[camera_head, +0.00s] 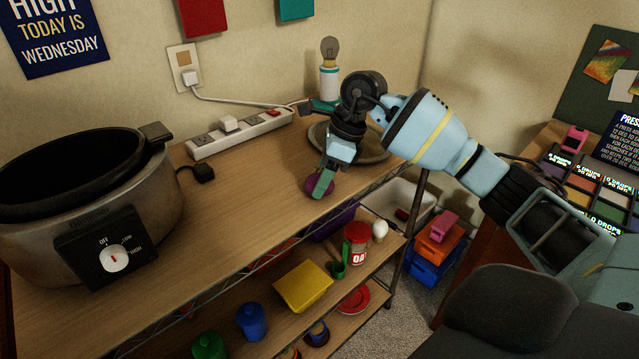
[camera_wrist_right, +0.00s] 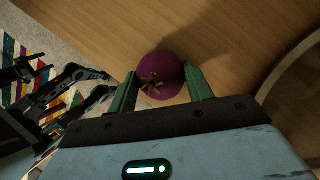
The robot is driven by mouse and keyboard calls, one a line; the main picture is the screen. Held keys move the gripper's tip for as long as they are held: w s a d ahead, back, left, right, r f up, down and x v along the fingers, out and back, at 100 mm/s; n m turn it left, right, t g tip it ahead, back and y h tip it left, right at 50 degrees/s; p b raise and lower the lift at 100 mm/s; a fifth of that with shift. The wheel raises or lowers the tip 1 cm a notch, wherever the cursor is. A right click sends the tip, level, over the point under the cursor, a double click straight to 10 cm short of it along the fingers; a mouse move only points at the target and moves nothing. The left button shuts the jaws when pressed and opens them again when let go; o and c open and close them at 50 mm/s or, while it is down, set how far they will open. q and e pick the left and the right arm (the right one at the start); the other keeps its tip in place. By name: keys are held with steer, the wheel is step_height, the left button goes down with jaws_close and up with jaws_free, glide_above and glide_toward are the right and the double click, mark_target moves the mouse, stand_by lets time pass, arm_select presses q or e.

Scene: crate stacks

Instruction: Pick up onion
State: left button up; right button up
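The purple onion (camera_head: 312,184) is at the front part of the wooden shelf top (camera_head: 235,215). In the right wrist view the onion (camera_wrist_right: 160,72) sits between the two green fingers of my right gripper (camera_wrist_right: 160,85), its dry tip facing the camera. Both fingers lie close against its sides, and the gripper looks shut on it. In the head view my right gripper (camera_head: 322,185) points down over the onion, and one green finger hides part of it. I cannot tell whether the onion is clear of the wood.
A large cooker (camera_head: 90,210) stands at the left. A power strip (camera_head: 240,134), a lamp with a bulb (camera_head: 329,80) and a round plate (camera_head: 370,152) are behind the onion. Lower shelves hold a yellow box (camera_head: 303,286) and a red can (camera_head: 356,240). The wood left of the onion is clear.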

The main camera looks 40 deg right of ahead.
mark_target(314, 179)
steer(key=c, duration=0.5)
steer(key=shift+o, duration=0.2)
steer(key=shift+r, duration=0.85)
steer(key=shift+s+a+r, duration=0.1)
steer(key=shift+a+r, duration=0.05)
steer(key=shift+r, duration=0.35)
steer(key=shift+s+a+r, duration=0.1)
steer(key=shift+r, duration=0.35)
steer(key=s+a+r+b, duration=0.1)
steer(key=s+a, duration=0.9)
steer(key=a, duration=0.1)
steer(key=shift+s+r, duration=0.2)
steer(key=shift+s, duration=0.15)
